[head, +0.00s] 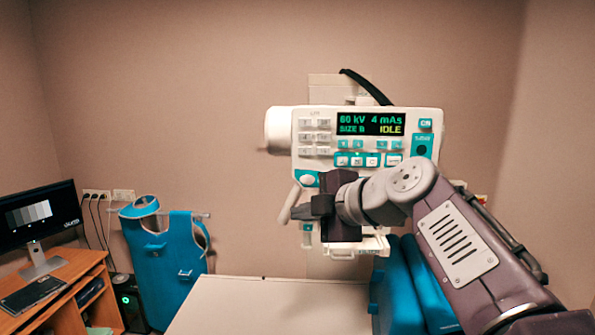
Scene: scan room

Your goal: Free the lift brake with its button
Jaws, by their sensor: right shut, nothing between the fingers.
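The white control head (280,129) of the scan unit is mounted in front of the back wall. Its panel has grey keys, teal keys and a lit display (371,124) reading "60 kV 4 mAs, SIZE B, IDLE". A round pale button (307,180) on a teal patch sits at the panel's lower left; I cannot read a label on it. My right gripper (302,211) is shut and empty, just below that button and close to a pale handle (289,203). I cannot tell whether it touches either. My right wrist hides the panel's lower middle. My left gripper is out of view.
A pale table (265,305) lies below the head, with blue padding (400,290) at its right. A blue apron (160,260) hangs at the left. A desk (65,285) with a monitor (40,215) stands further left. The wall space left of the head is clear.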

